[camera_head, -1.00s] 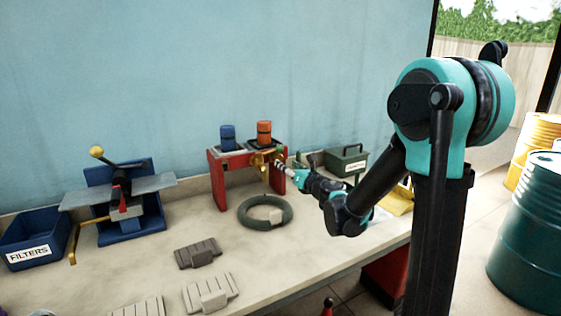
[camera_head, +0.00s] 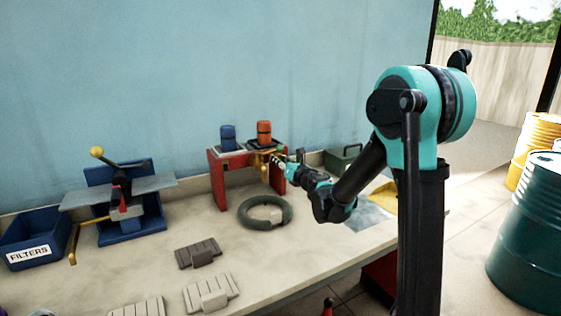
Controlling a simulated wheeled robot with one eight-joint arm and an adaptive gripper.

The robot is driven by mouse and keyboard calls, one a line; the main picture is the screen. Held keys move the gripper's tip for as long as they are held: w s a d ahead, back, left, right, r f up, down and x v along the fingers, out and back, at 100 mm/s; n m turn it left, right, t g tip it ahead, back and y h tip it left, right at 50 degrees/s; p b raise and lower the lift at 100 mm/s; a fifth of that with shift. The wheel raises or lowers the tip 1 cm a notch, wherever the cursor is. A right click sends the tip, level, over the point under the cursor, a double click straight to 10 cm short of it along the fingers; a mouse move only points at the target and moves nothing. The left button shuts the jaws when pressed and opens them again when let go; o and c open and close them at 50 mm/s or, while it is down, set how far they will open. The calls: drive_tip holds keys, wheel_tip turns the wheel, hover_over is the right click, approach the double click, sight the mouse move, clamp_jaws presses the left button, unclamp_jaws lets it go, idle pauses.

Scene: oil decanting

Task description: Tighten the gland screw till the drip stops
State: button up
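A brass valve (camera_head: 262,160) sits at the front right of a red stand (camera_head: 226,181) on the bench. The gland screw is too small to make out on it. My gripper (camera_head: 277,160) is at the right side of the valve, pointing left at it. Its fingers are too small and partly hidden, so I cannot tell whether they are open, shut or touching the brass. A dark ring (camera_head: 244,218) lies on the bench below and in front of the valve, with a pale block inside it. No drip can be made out.
Blue (camera_head: 228,138) and orange (camera_head: 264,133) containers stand on top of the stand. A green box (camera_head: 343,160) is behind my forearm. A blue press (camera_head: 152,215) and a filters bin (camera_head: 36,231) are at the left. Grey blocks (camera_head: 198,252) lie in front.

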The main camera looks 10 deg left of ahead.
drive_tip(key=c, duration=0.5)
drive_tip(key=m, duration=0.4)
drive_tip(key=shift+m, duration=0.4)
drive_tip(key=o, duration=1.2)
drive_tip(key=shift+c, duration=0.2)
